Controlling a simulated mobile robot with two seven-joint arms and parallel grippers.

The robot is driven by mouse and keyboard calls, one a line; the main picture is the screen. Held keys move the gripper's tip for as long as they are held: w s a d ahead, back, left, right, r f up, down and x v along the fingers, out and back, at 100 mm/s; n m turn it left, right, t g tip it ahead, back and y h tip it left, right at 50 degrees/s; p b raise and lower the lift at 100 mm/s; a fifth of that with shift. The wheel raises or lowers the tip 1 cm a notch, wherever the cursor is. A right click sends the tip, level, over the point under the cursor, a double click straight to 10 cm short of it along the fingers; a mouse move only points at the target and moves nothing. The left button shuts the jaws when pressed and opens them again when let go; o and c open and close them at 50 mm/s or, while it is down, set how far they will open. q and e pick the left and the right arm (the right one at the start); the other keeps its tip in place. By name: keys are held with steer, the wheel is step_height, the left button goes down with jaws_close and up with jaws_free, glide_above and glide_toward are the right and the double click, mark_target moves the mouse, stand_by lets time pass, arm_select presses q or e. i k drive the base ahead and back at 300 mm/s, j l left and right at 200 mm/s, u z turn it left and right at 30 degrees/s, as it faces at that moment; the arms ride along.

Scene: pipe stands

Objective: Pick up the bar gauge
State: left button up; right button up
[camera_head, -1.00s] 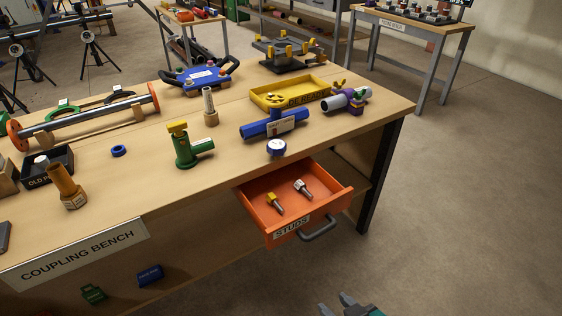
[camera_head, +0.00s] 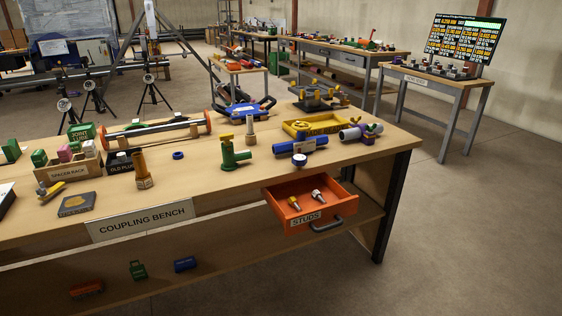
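A round gauge (camera_head: 299,160) with a white face and blue rim shows at the bench's front edge, above the drawer. It sits at the front of a blue pipe fitting (camera_head: 312,143) with a pale label. I cannot read its face, nor tell whether it is fixed to the fitting or only stands in front of it. No label here marks it as the bar gauge. Neither of my grippers is in view.
An open orange drawer (camera_head: 341,208) marked STUDS holds two bolts and juts out below the gauge. A green fitting (camera_head: 233,157) stands to the left, a yellow tray (camera_head: 291,131) behind. Free floor (camera_head: 465,225) lies at the right.

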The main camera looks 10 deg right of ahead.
mark_target(300, 160)
steer(key=u, duration=1.45)
steer(key=l+u, duration=0.15)
steer(key=u, duration=1.15)
steer(key=k+l, duration=0.35)
steer(key=l, duration=0.15)
steer(key=k+l, duration=0.35)
steer(key=l, duration=0.15)
steer(key=k+l, duration=0.35)
steer(key=l, duration=0.15)
steer(key=k+l, duration=0.35)
steer(key=l, duration=0.15)
steer(key=k+l, duration=0.35)
steer(key=l, duration=0.2)
steer(key=k+l, duration=0.35)
steer(key=l, duration=0.15)
